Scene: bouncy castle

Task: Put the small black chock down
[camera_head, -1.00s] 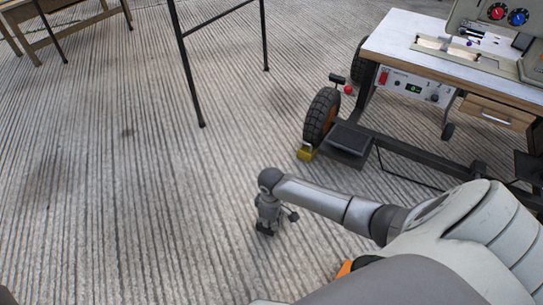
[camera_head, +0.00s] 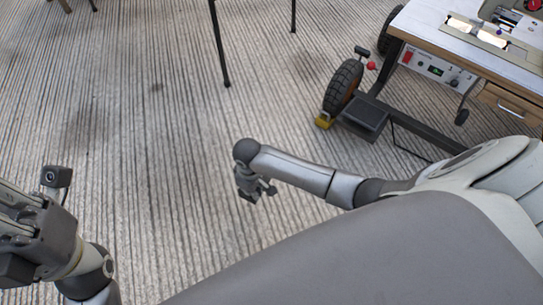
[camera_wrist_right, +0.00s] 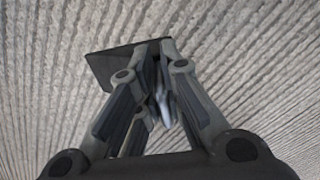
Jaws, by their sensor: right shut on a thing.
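My right gripper (camera_head: 250,188) points down over the ribbed floor in the middle of the head view. It is shut on the small black chock (camera_head: 246,197), of which only a dark bit shows at the fingertips. In the right wrist view the chock (camera_wrist_right: 105,68) is a dark, flat-faced piece between and beyond the fingertips (camera_wrist_right: 150,52), with ribbed floor behind it. I cannot tell whether it touches the floor. My left gripper (camera_head: 18,232) is at the left edge of the head view, partly cut off; its jaws are unclear.
A wheeled sewing-machine table (camera_head: 425,45) stands at the upper right. A yellow chock (camera_head: 324,121) sits against its black tyre (camera_head: 343,86), beside a black pedal (camera_head: 364,116). Thin black legs (camera_head: 220,50) stand at the top. The floor (camera_head: 150,130) around my right gripper is clear.

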